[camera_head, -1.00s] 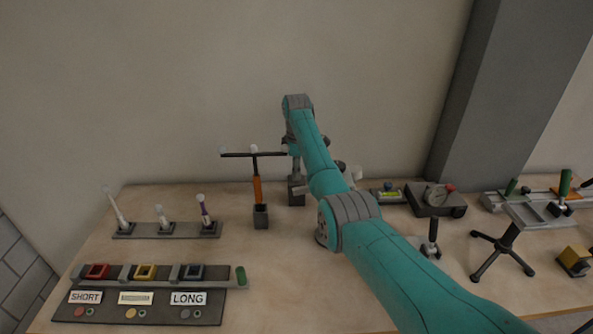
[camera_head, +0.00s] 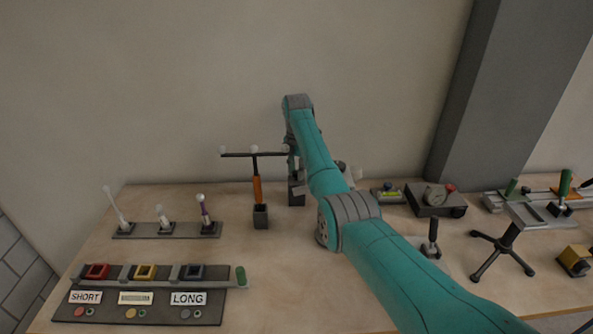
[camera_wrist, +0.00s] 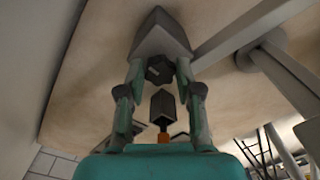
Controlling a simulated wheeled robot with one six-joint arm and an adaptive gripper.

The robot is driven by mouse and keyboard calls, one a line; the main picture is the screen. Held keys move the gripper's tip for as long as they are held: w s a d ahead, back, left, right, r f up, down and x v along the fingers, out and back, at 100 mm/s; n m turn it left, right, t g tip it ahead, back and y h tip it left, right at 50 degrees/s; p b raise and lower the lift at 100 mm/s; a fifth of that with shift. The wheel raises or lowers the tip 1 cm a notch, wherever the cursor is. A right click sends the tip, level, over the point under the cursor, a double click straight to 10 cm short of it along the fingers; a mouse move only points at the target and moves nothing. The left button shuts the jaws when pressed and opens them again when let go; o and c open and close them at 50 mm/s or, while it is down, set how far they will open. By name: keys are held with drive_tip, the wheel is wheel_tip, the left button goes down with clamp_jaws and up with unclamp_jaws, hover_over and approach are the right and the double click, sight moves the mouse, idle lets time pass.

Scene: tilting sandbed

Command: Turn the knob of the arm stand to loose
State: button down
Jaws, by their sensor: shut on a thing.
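In the wrist view, the dark, faceted knob (camera_wrist: 159,69) of the arm stand sits between the two fingertips of my gripper (camera_wrist: 160,76), which is shut on it. Just beyond it is a grey block (camera_wrist: 160,36), seemingly the stand's base. In the head view, the lower part of the stand (camera_head: 296,192) shows as a dark grey block left of my arm. My arm hides the knob and most of my gripper there. No mark for loose or tight can be read.
A T-shaped tool with an orange handle (camera_head: 257,190) stands in a small block (camera_head: 261,216) close left of the stand. A rack with several rods (camera_head: 166,230) is further left. The labelled panel (camera_head: 140,313) is at front left. Other devices stand to the right.

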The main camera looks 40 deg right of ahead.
drive_tip(key=shift+n, duration=0.4)
drive_tip(key=c, duration=0.8)
unclamp_jaws()
wheel_tip(320, 180, up, 12)
idle(0.4)
